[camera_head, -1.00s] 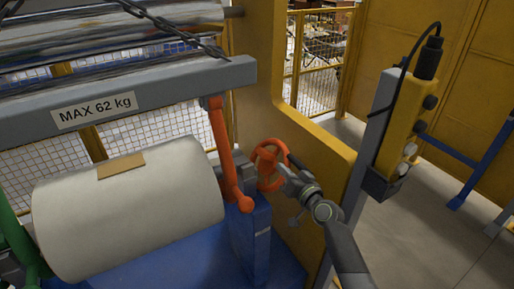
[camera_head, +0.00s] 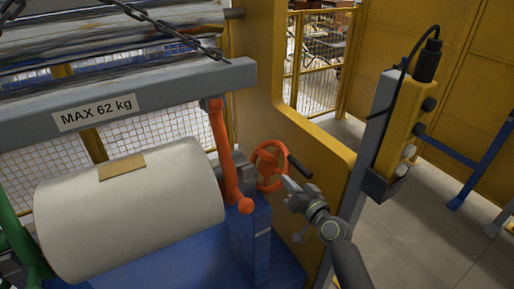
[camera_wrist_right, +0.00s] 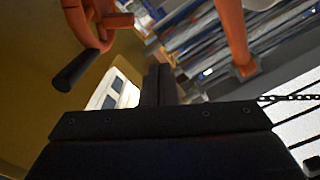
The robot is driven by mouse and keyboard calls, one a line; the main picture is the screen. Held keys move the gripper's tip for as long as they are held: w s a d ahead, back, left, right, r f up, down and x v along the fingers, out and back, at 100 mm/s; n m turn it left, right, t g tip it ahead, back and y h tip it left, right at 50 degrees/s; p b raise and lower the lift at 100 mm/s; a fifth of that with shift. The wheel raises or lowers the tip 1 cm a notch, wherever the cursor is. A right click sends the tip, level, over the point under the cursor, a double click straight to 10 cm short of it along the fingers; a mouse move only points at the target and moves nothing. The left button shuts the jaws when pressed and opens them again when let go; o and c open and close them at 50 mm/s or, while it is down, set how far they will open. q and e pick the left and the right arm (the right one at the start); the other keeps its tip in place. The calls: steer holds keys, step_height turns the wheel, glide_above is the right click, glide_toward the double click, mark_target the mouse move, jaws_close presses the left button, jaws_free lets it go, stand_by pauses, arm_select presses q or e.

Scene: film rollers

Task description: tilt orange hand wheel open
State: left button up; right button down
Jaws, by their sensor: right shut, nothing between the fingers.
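The orange hand wheel (camera_head: 271,164) is mounted beside the grey block at the end of the roll, near the yellow frame. Its dark handle (camera_head: 300,167) sticks out to the right. My right gripper (camera_head: 287,183) is shut and empty, just below the handle and apart from the wheel. In the right wrist view, part of the wheel (camera_wrist_right: 94,22) and its dark handle (camera_wrist_right: 76,70) show at the upper left. The shut fingers (camera_wrist_right: 158,84) are to the right of the handle there. My left gripper is not in view.
An orange lever (camera_head: 225,150) stands left of the wheel, beside the large white roll (camera_head: 130,215). The yellow frame (camera_head: 315,150) is close behind the wheel. A yellow control box (camera_head: 402,125) hangs on a grey post at right. Open floor lies beyond it.

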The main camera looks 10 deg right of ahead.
steer(key=v, duration=0.4)
steer(key=shift+s, duration=0.3)
steer(key=s+d+f+g+h, duration=0.2)
steer(key=s+f, duration=0.2)
steer(key=f, duration=0.7)
steer(key=s+d+f+g+h, duration=0.1)
steer(key=s+d+f+g, duration=0.25)
steer(key=f, duration=0.75)
steer(key=s+d+f+g+h, duration=0.2)
steer(key=s+f, duration=0.3)
steer(key=f, duration=0.6)
steer(key=s+f+g, duration=0.2)
steer(key=s+f, duration=0.4)
steer(key=s, duration=0.6)
steer(key=s+d+f+n+g+h, duration=0.1)
steer(key=s+f+g, duration=0.2)
steer(key=s, duration=0.9)
steer(key=s+d+f+g+h, duration=0.1)
steer(key=s+f+g, duration=0.2)
steer(key=s+f, duration=0.7)
steer(key=s, duration=0.2)
steer(key=shift+s+d+n, duration=0.15)
steer(key=shift+s+n, duration=0.1)
steer(key=shift+n, duration=0.15)
